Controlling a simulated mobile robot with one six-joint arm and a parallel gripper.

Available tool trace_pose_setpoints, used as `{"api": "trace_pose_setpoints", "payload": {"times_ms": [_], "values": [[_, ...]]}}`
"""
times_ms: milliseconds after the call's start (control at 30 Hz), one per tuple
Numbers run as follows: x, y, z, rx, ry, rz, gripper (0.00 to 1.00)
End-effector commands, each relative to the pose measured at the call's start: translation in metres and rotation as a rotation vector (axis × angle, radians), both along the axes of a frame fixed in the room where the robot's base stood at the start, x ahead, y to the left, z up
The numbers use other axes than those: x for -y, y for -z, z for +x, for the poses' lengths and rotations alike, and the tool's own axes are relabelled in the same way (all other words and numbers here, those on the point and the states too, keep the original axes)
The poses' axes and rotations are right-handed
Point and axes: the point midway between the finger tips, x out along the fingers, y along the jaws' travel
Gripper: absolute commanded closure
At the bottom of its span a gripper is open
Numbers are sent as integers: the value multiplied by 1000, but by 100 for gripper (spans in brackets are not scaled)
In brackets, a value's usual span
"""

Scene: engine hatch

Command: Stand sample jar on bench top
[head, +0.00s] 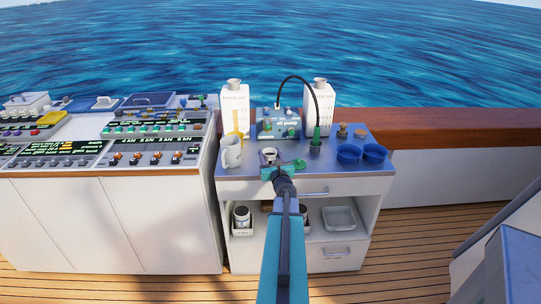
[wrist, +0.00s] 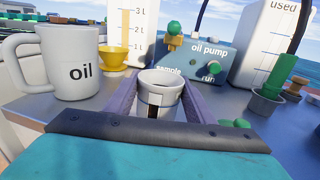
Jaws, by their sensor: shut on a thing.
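My gripper (wrist: 155,105) is shut on the sample jar (wrist: 160,88), a small open-topped pale jar with a dark mark on its side. The jar is upright between the two fingers, and its lower part is hidden by my gripper. In the head view the jar (head: 269,154) is at the front edge of the grey bench top (head: 237,168), in front of the oil pump box (head: 279,124). I cannot tell whether its base touches the bench. My gripper (head: 272,166) hides part of that edge.
A white oil mug (head: 231,152) and yellow funnel (wrist: 114,57) stand left. Two white containers (head: 235,108) (head: 319,108) stand behind. A green object (head: 299,164) lies close right of the jar.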

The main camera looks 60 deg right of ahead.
Motion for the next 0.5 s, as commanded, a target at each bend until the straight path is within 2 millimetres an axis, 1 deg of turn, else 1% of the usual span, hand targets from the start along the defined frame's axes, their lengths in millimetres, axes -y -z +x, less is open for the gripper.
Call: {"api": "trace_pose_setpoints", "payload": {"times_ms": [100,500], "values": [[0,4,0,1,0,-1,82],[0,6,0,1,0,-1,82]]}}
